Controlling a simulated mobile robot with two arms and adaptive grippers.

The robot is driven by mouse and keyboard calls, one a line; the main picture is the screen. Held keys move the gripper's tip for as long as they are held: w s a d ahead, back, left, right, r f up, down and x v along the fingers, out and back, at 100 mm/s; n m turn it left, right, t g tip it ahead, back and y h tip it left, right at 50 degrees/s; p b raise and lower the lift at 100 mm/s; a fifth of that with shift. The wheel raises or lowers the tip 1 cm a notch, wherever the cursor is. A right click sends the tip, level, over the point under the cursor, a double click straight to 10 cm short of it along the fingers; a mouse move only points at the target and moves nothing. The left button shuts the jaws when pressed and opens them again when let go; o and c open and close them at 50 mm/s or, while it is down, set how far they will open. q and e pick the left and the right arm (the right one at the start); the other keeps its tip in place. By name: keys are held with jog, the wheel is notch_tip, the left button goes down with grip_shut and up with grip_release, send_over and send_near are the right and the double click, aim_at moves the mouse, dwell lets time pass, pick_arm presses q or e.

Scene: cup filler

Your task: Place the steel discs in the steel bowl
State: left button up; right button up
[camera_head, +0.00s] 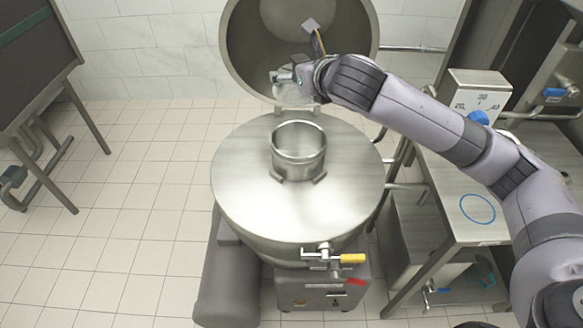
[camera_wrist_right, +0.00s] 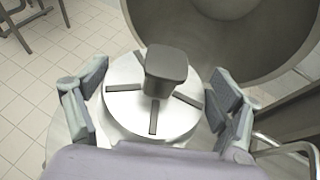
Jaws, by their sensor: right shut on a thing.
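My right gripper (camera_head: 290,80) reaches in from the right, in front of a large, tilted, open round steel vessel or lid (camera_head: 240,40). In the right wrist view the right gripper's fingers (camera_wrist_right: 157,105) stand on both sides of a round steel disc (camera_wrist_right: 125,105) and are shut on it. The disc has dark radial slots and a dark block on top. My left gripper is out of view.
A steel side table (camera_head: 450,185) with a blue ring mark (camera_head: 477,209) and a control box (camera_head: 478,92) stands at the right. A yellow-handled valve (camera_head: 352,259) juts from the drum's front. A dark-panelled stand (camera_head: 35,60) is at the left. The tiled floor between is clear.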

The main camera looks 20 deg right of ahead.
jog(key=w, duration=0.1)
jog(key=w+d+f+b, duration=0.1)
jog(key=w, duration=0.2)
jog(key=shift+w+d+f+b, duration=0.15)
jog(key=shift+d+f+b, duration=0.05)
jog(key=shift+d+b, duration=0.2)
jog(key=shift+w+f, duration=0.1)
jog(key=shift+f, duration=0.25)
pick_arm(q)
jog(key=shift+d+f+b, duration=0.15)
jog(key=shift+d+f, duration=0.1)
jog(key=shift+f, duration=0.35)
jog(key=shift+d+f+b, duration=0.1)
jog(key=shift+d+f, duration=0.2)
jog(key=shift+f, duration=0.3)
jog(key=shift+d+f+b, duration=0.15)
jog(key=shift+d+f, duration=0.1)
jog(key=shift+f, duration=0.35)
pick_arm(e)
notch_tip(320, 180, down, 19)
jog(key=shift+a+f, duration=0.1)
jog(key=shift+f, duration=0.05)
jog(key=shift+f, duration=0.5)
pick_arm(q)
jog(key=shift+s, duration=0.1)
pick_arm(e)
jog(key=o, duration=1.8)
jog(key=shift+f, duration=0.25)
